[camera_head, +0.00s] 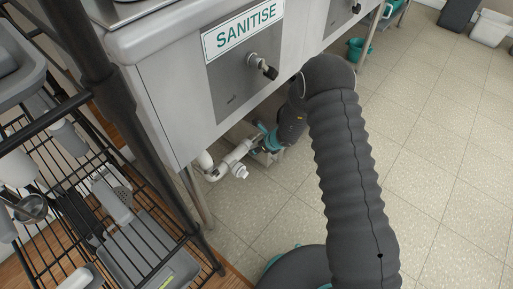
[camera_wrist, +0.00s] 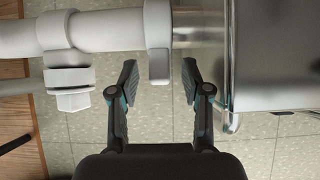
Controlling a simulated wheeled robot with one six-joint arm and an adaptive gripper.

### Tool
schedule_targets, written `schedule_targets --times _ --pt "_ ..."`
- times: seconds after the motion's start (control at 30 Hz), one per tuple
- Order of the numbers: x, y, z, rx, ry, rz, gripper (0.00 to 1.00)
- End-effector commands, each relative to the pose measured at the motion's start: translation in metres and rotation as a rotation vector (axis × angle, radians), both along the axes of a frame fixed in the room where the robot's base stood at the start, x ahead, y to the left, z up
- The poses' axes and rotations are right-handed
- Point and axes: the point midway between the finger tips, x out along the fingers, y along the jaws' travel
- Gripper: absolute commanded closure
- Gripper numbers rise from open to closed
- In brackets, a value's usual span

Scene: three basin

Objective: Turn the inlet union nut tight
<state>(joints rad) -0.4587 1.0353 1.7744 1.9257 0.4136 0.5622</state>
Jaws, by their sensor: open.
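A white collar (camera_wrist: 157,42), which looks like the inlet union nut, sits where the white plastic pipe (camera_wrist: 110,30) meets a shiny metal pipe (camera_wrist: 200,25) in the wrist view. Its lower tab hangs down between my fingertips. My gripper (camera_wrist: 160,78) is open, with one finger on each side of the tab and visible gaps to both. In the head view my gripper (camera_head: 262,143) is under the steel basin beside the white trap pipe (camera_head: 226,164), and my arm hides part of the area. Whether the nut is tight cannot be seen.
A metal cylinder (camera_wrist: 275,55) stands close at right. The steel basin marked SANITISE (camera_head: 170,95) is overhead, with a wire rack (camera_head: 120,225) to the left. Open tiled floor (camera_head: 450,150) lies right.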

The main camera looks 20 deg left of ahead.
Motion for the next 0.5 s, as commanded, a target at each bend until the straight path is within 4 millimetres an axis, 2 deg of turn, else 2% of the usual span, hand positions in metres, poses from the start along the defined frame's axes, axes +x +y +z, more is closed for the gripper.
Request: schedule_targets --times 0.3,0.5 --pt "-0.012 -0.032 0.05 0.001 -0.003 -0.003 0.52" --pt "-0.019 -0.049 0.075 0.0 -0.003 -0.002 0.52"
